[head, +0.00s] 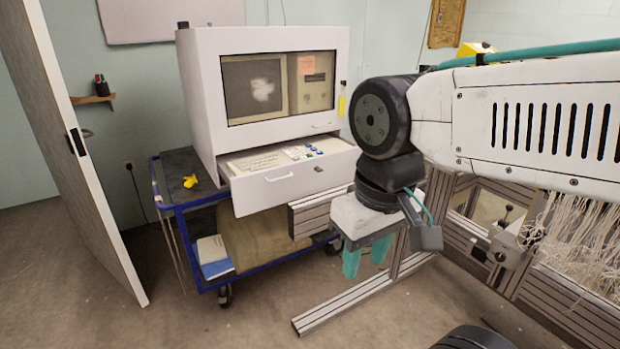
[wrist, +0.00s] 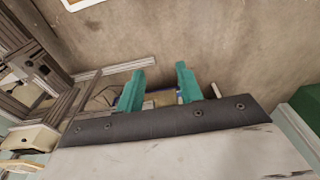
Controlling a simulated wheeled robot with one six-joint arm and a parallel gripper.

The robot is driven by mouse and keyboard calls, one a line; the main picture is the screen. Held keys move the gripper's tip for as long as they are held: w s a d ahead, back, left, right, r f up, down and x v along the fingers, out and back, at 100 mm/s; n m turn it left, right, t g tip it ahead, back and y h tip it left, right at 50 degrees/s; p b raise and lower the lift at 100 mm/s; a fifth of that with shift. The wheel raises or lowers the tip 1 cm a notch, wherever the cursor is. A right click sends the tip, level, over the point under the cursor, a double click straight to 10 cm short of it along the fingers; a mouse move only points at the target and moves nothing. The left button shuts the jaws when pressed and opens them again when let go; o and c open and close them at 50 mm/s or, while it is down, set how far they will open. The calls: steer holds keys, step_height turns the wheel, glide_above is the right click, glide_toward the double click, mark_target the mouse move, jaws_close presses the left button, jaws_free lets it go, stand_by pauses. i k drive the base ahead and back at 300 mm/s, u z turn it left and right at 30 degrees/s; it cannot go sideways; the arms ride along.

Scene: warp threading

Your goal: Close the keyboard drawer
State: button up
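The keyboard drawer (head: 290,178) is pulled out from the lower front of a white cabinet (head: 195,95) with a screen, in the head view. The drawer has a white front with a pale handle (head: 278,178), and a keyboard (head: 280,156) lies inside it. The cabinet stands on a blue-framed cart. My gripper (head: 367,257) points down, in front of the drawer and to its right, apart from it. Its two green fingers are spread with nothing visible between them; they also show apart in the wrist view (wrist: 160,88). The drawer is not recognizable in the wrist view.
The blue cart (head: 270,256) carries a yellow object (head: 190,181) on top and books (head: 213,256) on its lower shelf. A metal-profile frame (head: 345,302) with hanging threads (head: 580,240) stands at right. A door (head: 75,150) is at left.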

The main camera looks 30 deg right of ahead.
mark_target(264, 177)
steer(key=k, duration=0.55)
steer(key=z, duration=0.9)
steer(key=i, duration=1.35)
steer(key=u, duration=0.3)
